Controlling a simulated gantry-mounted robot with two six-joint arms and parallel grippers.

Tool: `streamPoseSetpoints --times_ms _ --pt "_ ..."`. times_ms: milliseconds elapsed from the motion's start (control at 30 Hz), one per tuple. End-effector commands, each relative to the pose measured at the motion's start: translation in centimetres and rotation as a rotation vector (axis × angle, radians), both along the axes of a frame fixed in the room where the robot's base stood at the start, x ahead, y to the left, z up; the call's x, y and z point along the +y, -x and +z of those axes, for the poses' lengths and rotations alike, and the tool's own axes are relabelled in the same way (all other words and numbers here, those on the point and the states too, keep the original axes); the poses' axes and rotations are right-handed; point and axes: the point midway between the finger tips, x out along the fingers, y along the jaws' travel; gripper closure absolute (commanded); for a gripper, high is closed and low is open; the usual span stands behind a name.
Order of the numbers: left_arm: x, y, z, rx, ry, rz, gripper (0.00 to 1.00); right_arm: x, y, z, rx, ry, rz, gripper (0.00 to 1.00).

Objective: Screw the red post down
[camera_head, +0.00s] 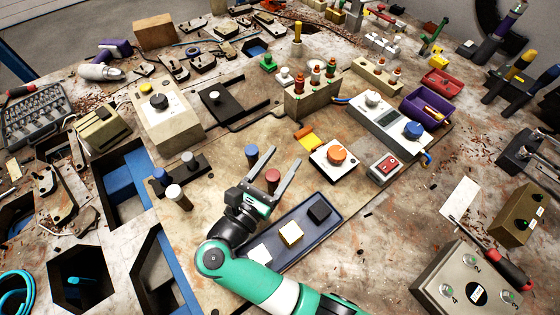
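The red post (272,176), a short cylinder with a dull red top, shows in the head view near the middle of the tan board. My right gripper (285,156) reaches over it from below. Its two grey fingers are spread apart, and the red post shows between them. I cannot tell whether either finger touches it. The post's lower part is hidden behind the gripper. A blue-topped post (252,153) stands just beyond the left finger. My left gripper is not in view.
A white-topped post (178,196) and a black bar with a grey post (188,160) stand left. A box with an orange knob (336,155) is at the right.

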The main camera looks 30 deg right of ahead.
Motion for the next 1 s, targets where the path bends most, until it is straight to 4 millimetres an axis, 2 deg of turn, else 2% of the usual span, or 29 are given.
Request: streamPoseSetpoints --times_ms 333,700,800,1000 --pt "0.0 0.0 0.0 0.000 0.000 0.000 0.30 0.3 0.1 -0.2 0.006 0.000 0.002 0.29" --pt "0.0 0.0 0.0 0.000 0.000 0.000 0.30 5.7 3.1 -0.2 0.004 0.000 0.004 0.29" --pt "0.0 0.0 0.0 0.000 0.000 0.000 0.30 6.5 3.5 -0.2 0.003 -0.001 0.002 0.29" --pt "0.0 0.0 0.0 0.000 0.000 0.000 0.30 6.6 3.7 -0.2 0.004 0.000 0.000 0.29"
